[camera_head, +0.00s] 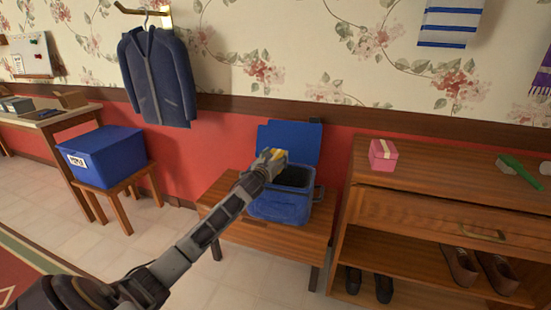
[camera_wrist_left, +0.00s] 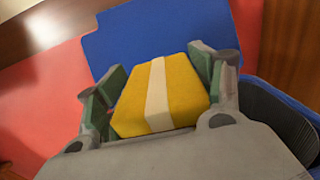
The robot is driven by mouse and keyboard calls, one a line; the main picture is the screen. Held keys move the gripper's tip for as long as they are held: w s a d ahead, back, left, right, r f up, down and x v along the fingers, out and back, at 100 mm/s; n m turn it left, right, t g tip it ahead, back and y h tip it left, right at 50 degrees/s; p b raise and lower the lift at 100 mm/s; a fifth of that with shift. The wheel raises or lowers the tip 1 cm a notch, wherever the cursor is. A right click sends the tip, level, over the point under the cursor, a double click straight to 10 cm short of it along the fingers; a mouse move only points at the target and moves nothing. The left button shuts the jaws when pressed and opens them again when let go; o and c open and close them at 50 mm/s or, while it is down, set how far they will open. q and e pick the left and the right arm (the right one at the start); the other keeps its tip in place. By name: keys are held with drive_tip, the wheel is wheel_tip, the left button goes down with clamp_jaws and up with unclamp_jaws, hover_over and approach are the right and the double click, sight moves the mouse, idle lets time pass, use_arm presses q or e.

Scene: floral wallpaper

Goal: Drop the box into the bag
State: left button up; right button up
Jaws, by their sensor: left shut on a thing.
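A blue bag (camera_head: 278,207) stands on a low wooden bench, its lid (camera_head: 290,139) raised at the back against the wall. The lid also shows in the left wrist view (camera_wrist_left: 150,32). My left gripper (camera_head: 273,156) is at the bag's open top, over its back left part. In the left wrist view it is shut on a yellow box (camera_wrist_left: 183,93) with a white band, one finger on each side. In the head view only a small part of the yellow box (camera_head: 280,154) shows. My right gripper is not in view.
A wooden shelf unit (camera_head: 440,187) stands to the right, with a pink box (camera_head: 383,155) and a green brush (camera_head: 518,172) on top and shoes below. A blue bin (camera_head: 104,157) sits on a stool at the left. A dark jacket (camera_head: 158,75) hangs on the wall.

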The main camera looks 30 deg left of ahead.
use_arm(q)
drive_tip(key=o, duration=1.3)
drive_tip(key=shift+c, duration=0.2)
drive_tip(key=shift+s, duration=0.15)
drive_tip(key=s+d, duration=0.2)
drive_tip(key=s, duration=0.9)
drive_tip(key=shift+s, duration=0.25)
drive_tip(key=shift+f, duration=0.1)
idle(0.5)
